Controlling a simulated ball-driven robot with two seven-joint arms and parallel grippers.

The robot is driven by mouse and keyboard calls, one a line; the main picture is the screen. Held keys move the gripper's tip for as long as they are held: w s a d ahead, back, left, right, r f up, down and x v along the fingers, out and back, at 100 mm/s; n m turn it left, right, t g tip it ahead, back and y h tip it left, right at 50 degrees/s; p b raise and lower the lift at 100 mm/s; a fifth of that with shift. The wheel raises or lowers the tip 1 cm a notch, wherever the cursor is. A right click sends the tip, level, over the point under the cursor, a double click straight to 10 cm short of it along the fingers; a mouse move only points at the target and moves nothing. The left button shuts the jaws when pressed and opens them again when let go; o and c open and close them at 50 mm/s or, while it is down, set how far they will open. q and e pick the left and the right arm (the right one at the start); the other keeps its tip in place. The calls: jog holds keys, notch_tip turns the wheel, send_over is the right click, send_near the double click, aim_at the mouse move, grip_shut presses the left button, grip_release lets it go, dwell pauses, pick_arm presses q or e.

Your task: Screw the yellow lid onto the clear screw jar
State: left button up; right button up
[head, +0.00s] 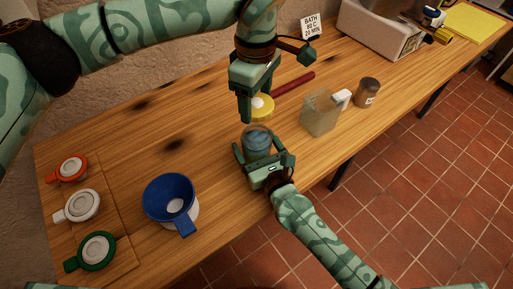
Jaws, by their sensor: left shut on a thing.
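The clear screw jar (257,141) stands upright on the wooden table, with bluish contents visible through its wall. The yellow lid (265,113) has a pale centre and is above and behind the jar's mouth in the picture, apart from it. My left gripper (247,113) points down and is shut on the yellow lid; its fingers hide part of it. My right gripper (265,160) comes from the front with its fingers spread on both sides of the jar. Its fingers look wider apart than the jar, and contact is not clear.
A clear jug (321,114) and a brown-lidded jar (367,92) stand to the right, with a dark red rod (294,83) behind. A blue funnel (170,198) is at front left. Orange (71,168), white (80,206) and green (96,250) clamp lids lie at the left edge.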

aim_at(256, 146)
pick_arm(q)
jog(key=shift+f, duration=0.1)
pick_arm(e)
jog(key=c, duration=1)
pick_arm(q)
jog(key=shift+f, duration=2.4)
jog(key=shift+f, duration=0.1)
jog(key=shift+f, duration=0.75)
jog(key=shift+f, duration=0.6)
